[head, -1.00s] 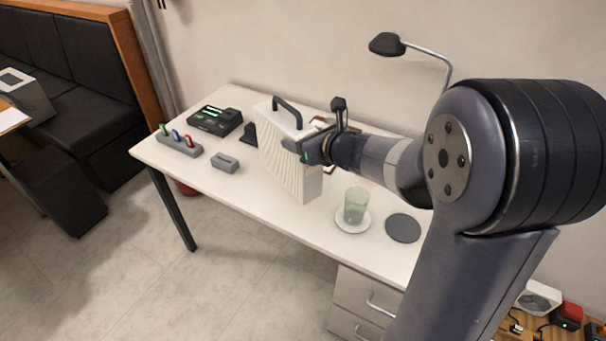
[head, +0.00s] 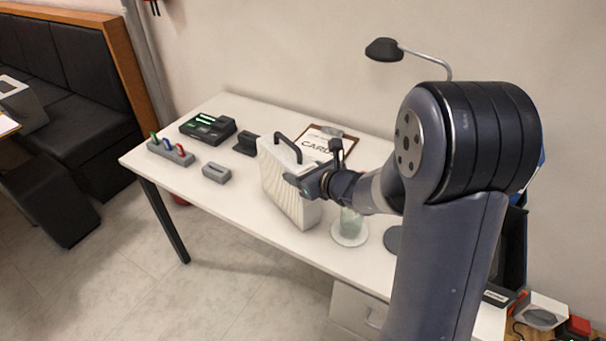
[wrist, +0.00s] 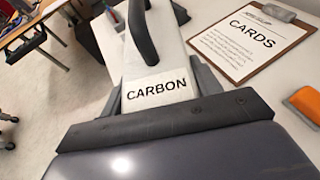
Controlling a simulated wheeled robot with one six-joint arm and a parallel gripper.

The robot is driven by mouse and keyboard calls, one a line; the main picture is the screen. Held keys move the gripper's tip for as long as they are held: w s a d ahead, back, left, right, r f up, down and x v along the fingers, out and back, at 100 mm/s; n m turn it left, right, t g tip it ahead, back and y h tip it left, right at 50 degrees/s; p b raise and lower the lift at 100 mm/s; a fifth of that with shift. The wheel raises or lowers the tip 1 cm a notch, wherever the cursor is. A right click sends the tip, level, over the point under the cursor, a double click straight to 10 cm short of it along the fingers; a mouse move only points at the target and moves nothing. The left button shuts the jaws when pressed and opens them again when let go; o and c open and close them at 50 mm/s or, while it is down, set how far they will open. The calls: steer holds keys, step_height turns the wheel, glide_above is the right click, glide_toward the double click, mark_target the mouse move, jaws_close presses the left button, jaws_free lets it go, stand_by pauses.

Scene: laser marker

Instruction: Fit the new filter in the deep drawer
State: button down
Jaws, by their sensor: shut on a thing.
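The filter (head: 285,185) is a white, upright block with a ribbed face and a black handle on top. In the wrist view its top reads CARBON (wrist: 160,92). My gripper (head: 303,186) is shut on the filter from the right side, and the filter is over or on the white table; I cannot tell whether its bottom touches. A white drawer unit (head: 352,308) stands under the table's right part. One drawer front with a metal handle shows, and my arm hides the rest.
A glass on a saucer (head: 350,238) stands close right of the filter. A clipboard marked CARDS (wrist: 262,40) lies behind it. An orange thing (wrist: 305,103) shows at the wrist view's right. Grey stands and a black device (head: 208,127) are at the left. The table's front left is clear.

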stand_by(0.3)
steer(key=c, duration=0.9)
jaws_free()
steer(key=shift+f, duration=0.2)
steer(key=o, duration=0.5)
steer(key=shift+r, duration=0.1)
